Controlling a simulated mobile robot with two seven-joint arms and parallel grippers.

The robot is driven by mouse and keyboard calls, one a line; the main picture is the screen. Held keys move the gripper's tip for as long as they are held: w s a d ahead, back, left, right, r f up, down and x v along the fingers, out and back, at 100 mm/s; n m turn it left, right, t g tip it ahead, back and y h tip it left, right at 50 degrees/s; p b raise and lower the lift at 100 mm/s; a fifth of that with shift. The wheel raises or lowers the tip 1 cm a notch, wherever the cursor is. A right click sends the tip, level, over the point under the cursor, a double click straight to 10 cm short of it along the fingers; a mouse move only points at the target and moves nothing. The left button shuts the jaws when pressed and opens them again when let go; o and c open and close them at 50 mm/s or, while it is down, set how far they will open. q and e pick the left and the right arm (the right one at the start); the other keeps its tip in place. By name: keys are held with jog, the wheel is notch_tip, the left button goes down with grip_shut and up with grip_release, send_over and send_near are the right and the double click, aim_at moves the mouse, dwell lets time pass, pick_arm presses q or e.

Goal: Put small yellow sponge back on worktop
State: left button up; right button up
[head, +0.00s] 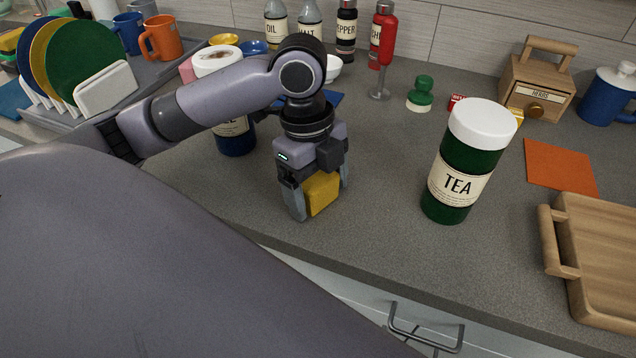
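The small yellow sponge (321,193) is between the fingers of my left gripper (319,197), which is shut on it. The gripper points down over the grey worktop (375,215), near its front edge. The sponge is at or just above the worktop surface; I cannot tell whether it touches. Its upper part is hidden by the gripper. My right gripper is not in view.
A green TEA jar (460,165) stands to the right, with a wooden board (605,245) beyond it. A blue jar (235,137) stands behind my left arm. The worktop between gripper and TEA jar is clear.

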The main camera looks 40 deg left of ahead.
pick_arm(q)
jog(key=shift+o, duration=0.3)
notch_tip(320, 180, up, 12)
jog(key=a+p, duration=0.1)
jog(key=p, duration=0.1)
jog(key=shift+w+a, duration=0.15)
jog(key=shift+a, duration=0.25)
dwell(0.4)
